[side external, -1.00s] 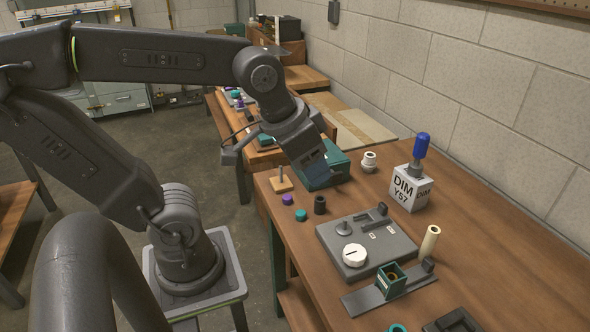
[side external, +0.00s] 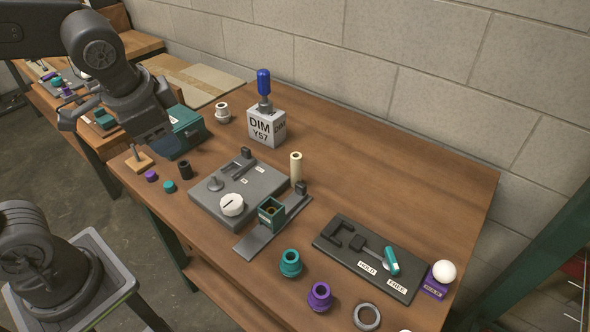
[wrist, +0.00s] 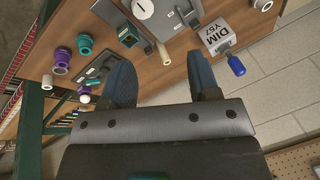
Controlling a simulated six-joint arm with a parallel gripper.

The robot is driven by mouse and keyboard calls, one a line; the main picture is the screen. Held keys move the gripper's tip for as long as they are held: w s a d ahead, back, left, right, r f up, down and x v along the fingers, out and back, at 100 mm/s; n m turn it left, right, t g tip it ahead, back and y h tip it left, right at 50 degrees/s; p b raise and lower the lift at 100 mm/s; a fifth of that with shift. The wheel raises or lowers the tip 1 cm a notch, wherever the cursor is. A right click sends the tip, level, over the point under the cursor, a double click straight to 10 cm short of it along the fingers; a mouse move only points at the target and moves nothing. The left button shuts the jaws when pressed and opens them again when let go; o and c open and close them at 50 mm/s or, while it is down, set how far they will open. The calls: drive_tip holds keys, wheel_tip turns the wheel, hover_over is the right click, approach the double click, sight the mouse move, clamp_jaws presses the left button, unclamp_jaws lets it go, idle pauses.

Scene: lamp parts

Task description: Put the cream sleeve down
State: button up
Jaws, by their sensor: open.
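The cream sleeve (side external: 296,168) is a slim pale tube standing upright near the right end of the grey panel, beside a small dark block on the grey bar. I cannot tell exactly what its foot rests on. It also shows in the wrist view (wrist: 164,53), in the gap between the fingers but well beyond them. My gripper (side external: 153,135) is up at the far left of the table, near the teal box and well apart from the sleeve. In the wrist view its blue-grey fingers (wrist: 160,68) are spread with nothing between them.
The grey panel (side external: 228,200) with a white knob and the teal square holder (side external: 271,214) lie near the sleeve. The back right tabletop is clear.

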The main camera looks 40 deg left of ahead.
drive_tip(key=w+d+f+m+g+y, duration=0.1)
drive_tip(key=w+d+f+m+y, duration=0.15)
drive_tip(key=w+m, duration=0.4)
drive_tip(key=m+t+y, duration=0.4)
drive_tip(key=m+y, duration=0.4)
drive_tip(key=m, duration=0.5)
approach(298, 163)
drive_tip(key=x, duration=0.6)
drive_tip(key=shift+s+a+r, duration=0.15)
drive_tip(key=shift+s+a, duration=0.05)
drive_tip(key=shift+a, duration=0.2)
drive_tip(key=shift+h, duration=0.25)
drive_tip(key=shift+w+d+f+x, duration=0.1)
drive_tip(key=shift+w+d+x, duration=0.05)
drive_tip(key=shift+x, duration=1.2)
drive_tip(key=shift+w+d+f+x, duration=0.1)
drive_tip(key=shift+x, duration=1.25)
drive_tip(key=shift+c, duration=0.2)
clamp_jaws()
